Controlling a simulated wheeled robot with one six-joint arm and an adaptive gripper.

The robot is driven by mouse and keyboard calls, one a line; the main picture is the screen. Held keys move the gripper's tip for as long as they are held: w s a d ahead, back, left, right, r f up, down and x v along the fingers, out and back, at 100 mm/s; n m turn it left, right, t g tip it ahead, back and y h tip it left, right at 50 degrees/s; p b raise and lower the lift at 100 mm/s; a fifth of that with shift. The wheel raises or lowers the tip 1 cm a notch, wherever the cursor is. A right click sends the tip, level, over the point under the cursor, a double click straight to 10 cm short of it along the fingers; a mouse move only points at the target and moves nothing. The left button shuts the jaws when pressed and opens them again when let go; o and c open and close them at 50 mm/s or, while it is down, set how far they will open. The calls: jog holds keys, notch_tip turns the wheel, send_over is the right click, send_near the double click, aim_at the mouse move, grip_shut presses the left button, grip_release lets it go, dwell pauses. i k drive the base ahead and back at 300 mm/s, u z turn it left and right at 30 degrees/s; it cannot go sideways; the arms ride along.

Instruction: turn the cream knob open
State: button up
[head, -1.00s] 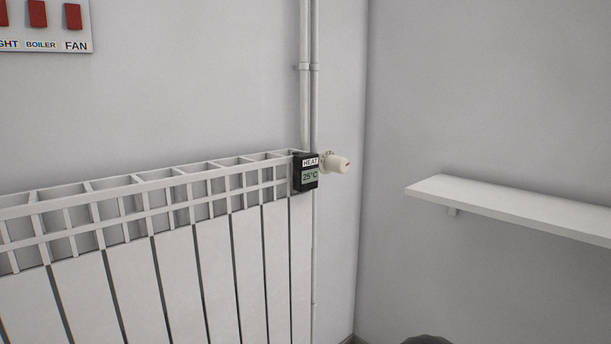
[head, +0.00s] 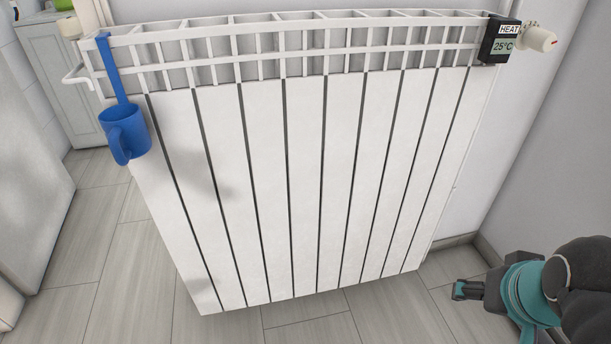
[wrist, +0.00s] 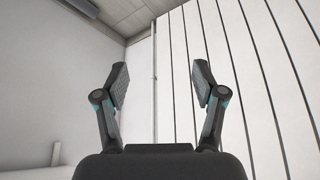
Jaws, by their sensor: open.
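The cream knob (head: 540,39) is at the top right corner of the white radiator (head: 262,190) in the head view, beside a black display (head: 499,40) reading HEAT 25°C. It sticks out to the right; a small mark shows on its end. My gripper (wrist: 161,80) is open and empty in the wrist view, its two fingers apart. The radiator panels are behind the right finger, and the knob is not in that view. In the head view my arm is at the lower right, well below the knob and not touching it.
A blue mug (head: 125,132) hangs at the radiator's left end from a blue strap. The wall corner is close at the right of the knob. The tiled floor (head: 385,325) in front is clear.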

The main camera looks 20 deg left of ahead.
aim_at(70, 28)
jog(key=u, duration=3.15)
jog(key=i, duration=0.85)
jog(key=z, duration=0.45)
